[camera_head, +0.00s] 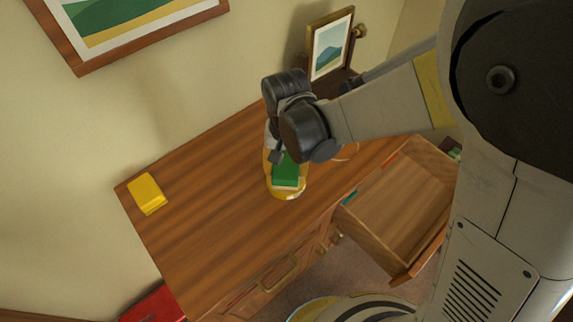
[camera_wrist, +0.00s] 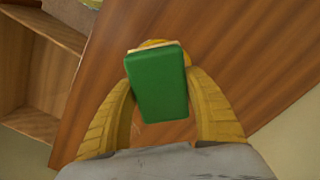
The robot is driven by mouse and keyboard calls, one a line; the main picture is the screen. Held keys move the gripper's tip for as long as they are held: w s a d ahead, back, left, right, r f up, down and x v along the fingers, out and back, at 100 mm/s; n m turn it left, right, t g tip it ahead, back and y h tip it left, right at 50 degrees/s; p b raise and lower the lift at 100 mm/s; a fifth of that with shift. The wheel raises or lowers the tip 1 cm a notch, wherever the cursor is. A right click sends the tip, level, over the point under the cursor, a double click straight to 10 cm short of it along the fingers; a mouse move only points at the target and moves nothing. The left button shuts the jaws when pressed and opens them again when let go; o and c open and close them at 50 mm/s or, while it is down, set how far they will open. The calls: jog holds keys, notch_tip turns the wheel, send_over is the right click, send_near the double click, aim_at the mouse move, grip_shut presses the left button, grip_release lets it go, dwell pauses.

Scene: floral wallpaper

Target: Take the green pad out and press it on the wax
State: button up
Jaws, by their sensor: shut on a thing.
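The green pad (camera_wrist: 157,85) is a block held between the two yellow fingers of my gripper (camera_wrist: 159,77) in the wrist view. In the head view the green pad (camera_head: 286,170) shows below my dark wrist, over the middle of the wooden desk top. A rounded yellow thing with a pale part (camera_head: 287,194) shows at the pad's near end; a bit of yellow (camera_wrist: 152,43) also shows past the pad in the wrist view. I cannot tell whether this is the wax, or whether the pad touches it. My wrist hides part of this spot.
A yellow block (camera_head: 147,194) lies at the left end of the desk (camera_head: 215,215). An open wooden drawer (camera_head: 400,215) juts out at the right. A framed picture (camera_head: 330,48) stands at the back. A red thing (camera_head: 153,305) is low at left. The desk top between block and gripper is clear.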

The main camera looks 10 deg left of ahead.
aim_at(287, 164)
jog(key=shift+r+p, duration=1.55)
jog(key=shift+r, duration=0.85)
